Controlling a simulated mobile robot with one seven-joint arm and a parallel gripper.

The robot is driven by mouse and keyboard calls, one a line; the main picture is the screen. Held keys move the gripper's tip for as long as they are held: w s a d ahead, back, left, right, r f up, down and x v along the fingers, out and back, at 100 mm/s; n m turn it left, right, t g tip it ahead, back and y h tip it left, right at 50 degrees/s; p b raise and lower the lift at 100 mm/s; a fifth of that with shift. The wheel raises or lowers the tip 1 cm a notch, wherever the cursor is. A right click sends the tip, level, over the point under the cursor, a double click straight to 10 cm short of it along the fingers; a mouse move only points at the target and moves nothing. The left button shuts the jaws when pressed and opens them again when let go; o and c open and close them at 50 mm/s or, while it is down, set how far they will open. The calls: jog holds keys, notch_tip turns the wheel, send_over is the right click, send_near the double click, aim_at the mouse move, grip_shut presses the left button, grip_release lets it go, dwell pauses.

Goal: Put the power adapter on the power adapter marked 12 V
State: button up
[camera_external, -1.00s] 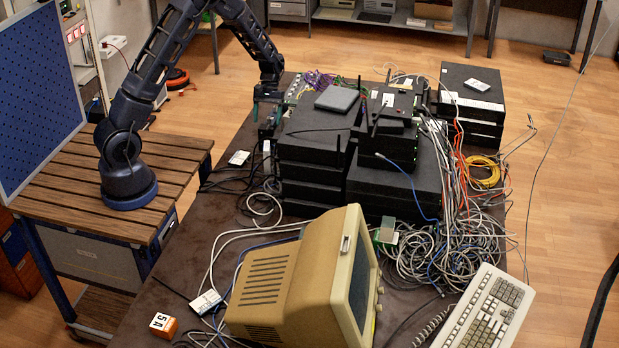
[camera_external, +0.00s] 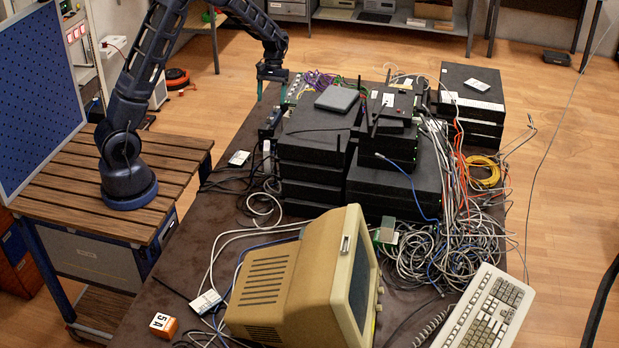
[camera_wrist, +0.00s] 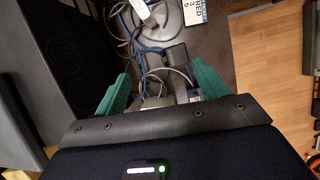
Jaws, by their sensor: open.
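My gripper (camera_external: 271,90) is open and empty above the far left edge of the table, left of the stacked black devices. In the wrist view its green fingers (camera_wrist: 161,72) are spread wide. A dark box (camera_wrist: 175,55), possibly a power adapter, lies among cables beyond the fingertips, apart from them. It is small and dark at the table edge in the external view (camera_external: 266,131). A white plug-like piece (camera_wrist: 142,9) lies beyond it. I cannot read a 12 V mark anywhere.
A printed card (camera_wrist: 192,12) lies near the table edge. The stacked black devices (camera_external: 312,167) stand right of my gripper. Cables (camera_external: 425,255) tangle around them. A beige monitor (camera_external: 290,285), keyboard (camera_external: 485,312) and orange block marked 5 A (camera_external: 163,324) are at the front.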

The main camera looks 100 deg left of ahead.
jog(key=w+d+r+m+y, duration=0.1)
jog(key=w+d+r+m, duration=0.1)
jog(key=d+r, duration=0.45)
jog(key=w+d+r+m+y, duration=0.1)
jog(key=w+d+r+m, duration=0.15)
jog(key=d+r, duration=0.4)
jog(key=s+d+r+m+t+y, duration=0.1)
jog(key=s+d+r+m, duration=0.2)
jog(key=d, duration=0.8)
jog(key=d+r+m+t, duration=0.1)
jog(key=d+r+m, duration=0.2)
jog(key=d+r, duration=0.5)
jog(key=s+d+m+t+y, duration=0.1)
jog(key=s+d+m, duration=0.5)
jog(key=s+d, duration=0.7)
jog(key=d+t, duration=0.1)
jog(key=d, duration=0.2)
jog(key=shift+s+d+t, duration=0.3)
jog(key=shift+s+d, duration=0.05)
jog(key=shift+m, duration=0.25)
